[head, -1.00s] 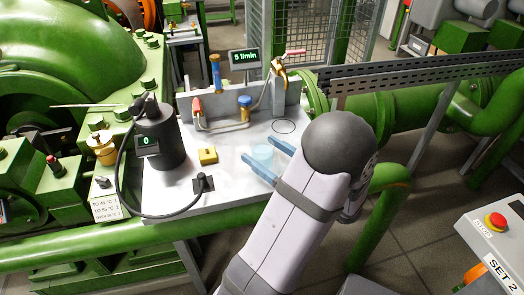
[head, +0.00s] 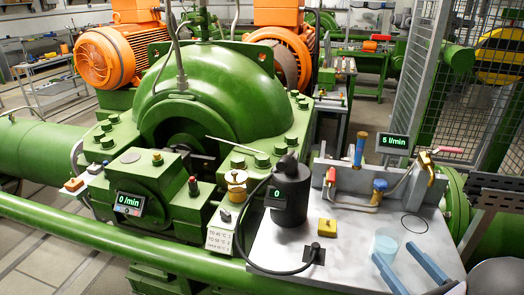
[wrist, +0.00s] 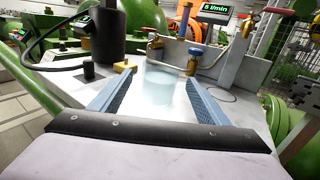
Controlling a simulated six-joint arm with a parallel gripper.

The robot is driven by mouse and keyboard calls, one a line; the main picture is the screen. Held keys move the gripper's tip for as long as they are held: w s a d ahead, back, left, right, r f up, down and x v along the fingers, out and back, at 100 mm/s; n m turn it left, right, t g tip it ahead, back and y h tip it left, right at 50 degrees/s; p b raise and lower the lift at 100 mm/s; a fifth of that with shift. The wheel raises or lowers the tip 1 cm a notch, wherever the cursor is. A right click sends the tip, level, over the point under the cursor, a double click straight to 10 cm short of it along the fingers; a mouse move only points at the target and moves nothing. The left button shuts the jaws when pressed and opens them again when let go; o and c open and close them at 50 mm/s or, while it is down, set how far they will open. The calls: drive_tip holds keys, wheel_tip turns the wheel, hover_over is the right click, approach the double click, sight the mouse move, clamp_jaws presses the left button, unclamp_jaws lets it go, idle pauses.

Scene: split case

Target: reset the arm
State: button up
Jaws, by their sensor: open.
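My gripper (head: 407,268) is at the lower right of the head view, its two blue fingers apart. It also shows in the wrist view (wrist: 161,98), with the fingers spread along both sides. A pale blue translucent cup (head: 385,246) stands on the light grey bench top (head: 345,240), just beyond the fingertips. Nothing is visibly gripped.
On the bench stand a black canister (head: 290,195) reading 0, a yellow block (head: 327,226), and a pipe with valves (head: 365,200). A drawn circle (head: 414,223) is empty. A display (head: 393,143) reads 5 l/min. Green machinery (head: 215,95) fills the left.

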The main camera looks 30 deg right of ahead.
drive_tip(key=w+a+r+n+g+y+p, duration=0.1)
drive_tip(key=w+a+r+n+y+p, duration=0.1)
drive_tip(key=w+r+n+y+p, duration=0.35)
drive_tip(key=w+a+f+n+g+y, duration=0.1)
drive_tip(key=w+a+n, duration=0.1)
drive_tip(key=w+a, duration=0.1)
drive_tip(key=w+a+f+n+g+y, duration=0.1)
drive_tip(key=w+a+n+g+y, duration=0.1)
drive_tip(key=a, duration=0.4)
drive_tip(key=w+a+f+n+g+y, duration=0.1)
drive_tip(key=w+a+n, duration=0.1)
drive_tip(key=w+a, duration=0.1)
drive_tip(key=shift+w+a+f+n+g+y+p, duration=0.2)
drive_tip(key=shift+w+a+n+g+y+p, duration=0.15)
drive_tip(key=shift+a, duration=0.35)
drive_tip(key=s+a+f+n+g+h, duration=0.1)
drive_tip(key=a+f+n+g+h, duration=0.1)
drive_tip(key=a+n+g, duration=0.2)
drive_tip(key=s+a+f+n+g+h+p, duration=0.1)
drive_tip(key=s+a+f+n+g, duration=0.1)
drive_tip(key=a+n, duration=0.7)
drive_tip(key=s+a+f+n+g+h, duration=0.1)
drive_tip(key=a+n+g, duration=0.4)
drive_tip(key=n, duration=0.8)
drive_tip(key=a+f+h, duration=0.1)
drive_tip(key=a+f, duration=0.1)
drive_tip(key=shift+s+a+n+g+h+p, duration=0.3)
drive_tip(key=shift+s+n+g+p, duration=0.05)
drive_tip(key=shift+n, duration=0.05)
